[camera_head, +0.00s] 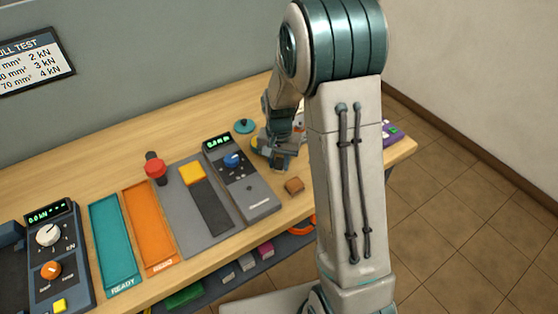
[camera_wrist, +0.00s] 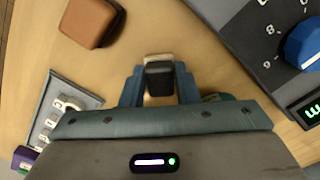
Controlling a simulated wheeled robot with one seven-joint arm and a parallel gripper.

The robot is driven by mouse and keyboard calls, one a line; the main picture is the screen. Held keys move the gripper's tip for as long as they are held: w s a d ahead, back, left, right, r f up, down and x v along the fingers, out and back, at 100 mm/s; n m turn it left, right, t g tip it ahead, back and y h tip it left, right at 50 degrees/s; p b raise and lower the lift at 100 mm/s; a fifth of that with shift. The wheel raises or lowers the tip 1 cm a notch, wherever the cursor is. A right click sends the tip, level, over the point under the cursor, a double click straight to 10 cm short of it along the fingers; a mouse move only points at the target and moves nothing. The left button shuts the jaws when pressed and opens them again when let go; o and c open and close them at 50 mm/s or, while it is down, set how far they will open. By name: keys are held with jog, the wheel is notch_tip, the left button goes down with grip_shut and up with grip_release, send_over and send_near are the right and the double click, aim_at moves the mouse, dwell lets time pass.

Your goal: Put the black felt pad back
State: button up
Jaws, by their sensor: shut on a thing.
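My gripper (camera_wrist: 159,88) is shut on a small black block with a pale end, which looks like the black felt pad (camera_wrist: 159,72). The block sits between the two blue-grey fingers in the wrist view. In the head view my gripper (camera_head: 277,162) is low over the wooden table, just right of the grey meter with a blue knob (camera_head: 262,200). The held pad cannot be made out there. I cannot tell whether it touches the table.
A brown block (camera_head: 294,185) lies near the table's front edge, close to my gripper. A teal disc (camera_head: 244,126) lies behind the meter. Left are a grey plate (camera_head: 176,192), an orange tray (camera_head: 162,265) and a teal tray (camera_head: 97,215). A purple item (camera_head: 392,131) is at right.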

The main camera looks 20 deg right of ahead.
aim_at(279, 162)
jog(key=o, duration=0.9)
notch_tip(279, 162, up, 12)
jog(key=s+r+n+t, duration=0.1)
jog(key=s, duration=0.6)
jog(key=s+r+n+t, duration=0.1)
jog(key=s+r+n, duration=0.1)
jog(key=s, duration=0.5)
jog(key=s+r+n+t, duration=0.1)
jog(key=s+r+n, duration=0.1)
jog(key=s, duration=0.5)
